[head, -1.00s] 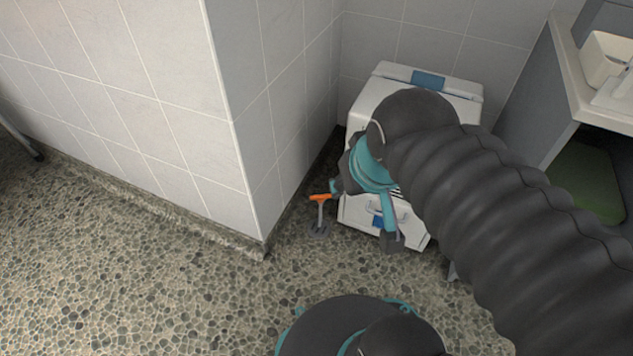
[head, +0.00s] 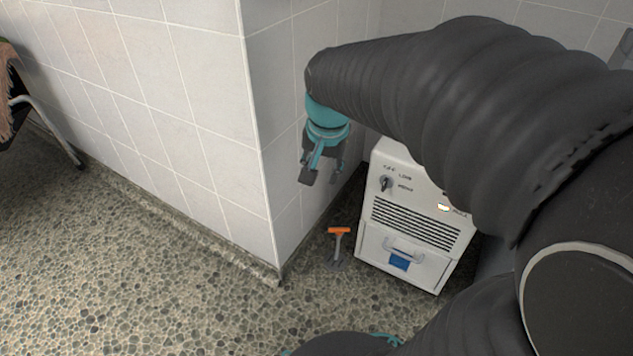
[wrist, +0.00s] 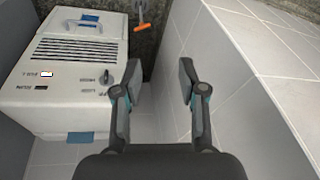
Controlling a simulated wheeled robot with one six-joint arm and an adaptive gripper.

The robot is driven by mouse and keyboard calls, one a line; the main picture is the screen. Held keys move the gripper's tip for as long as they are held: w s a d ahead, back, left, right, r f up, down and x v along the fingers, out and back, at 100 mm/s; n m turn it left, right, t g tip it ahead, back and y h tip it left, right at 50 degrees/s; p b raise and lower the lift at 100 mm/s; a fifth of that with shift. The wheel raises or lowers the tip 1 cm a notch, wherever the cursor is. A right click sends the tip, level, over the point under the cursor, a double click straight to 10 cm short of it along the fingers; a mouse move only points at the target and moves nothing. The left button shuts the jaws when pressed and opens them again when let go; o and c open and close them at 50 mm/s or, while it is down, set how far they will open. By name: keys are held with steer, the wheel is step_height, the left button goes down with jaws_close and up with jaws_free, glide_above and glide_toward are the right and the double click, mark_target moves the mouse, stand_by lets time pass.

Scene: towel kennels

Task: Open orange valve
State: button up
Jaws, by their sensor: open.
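The orange valve (head: 339,231) is a small orange bar handle on a grey stem rising from the floor, between the tiled wall corner and the white machine. It also shows in the wrist view (wrist: 142,27), at the top just left of centre. My gripper (head: 322,182) is open and empty, raised above the valve and apart from it, close to the tiled wall. In the wrist view, its two fingers (wrist: 159,82) are spread with nothing between them.
A white machine (head: 374,235) with a knob, vent slots and a drawer handle stands right of the valve. The tiled wall corner (head: 262,190) is close on the left. Open pebbled floor (head: 150,270) lies in front. A chair (head: 50,130) is at far left.

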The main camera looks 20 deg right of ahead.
steer(key=w+d+f+m+g, duration=0.1)
steer(key=w+d+f+m, duration=0.3)
steer(key=w, duration=0.3)
steer(key=m+g+p, duration=0.2)
steer(key=m+g, duration=0.1)
steer(key=m, duration=0.4)
glide_above(339, 231)
steer(key=w+a, duration=0.1)
steer(key=w, duration=0.1)
step_height(339, 231, down, 15)
steer(key=f+m, duration=0.1)
steer(key=f, duration=0.6)
steer(key=s+d+f+m, duration=0.1)
steer(key=f, duration=0.7)
steer(key=d+f+m+g+y, duration=0.1)
steer(key=f, duration=0.6)
steer(key=shift+s+d+f+m, duration=0.2)
steer(key=shift+d+f+m, duration=0.05)
steer(key=shift+f+m, duration=0.15)
jaws_close()
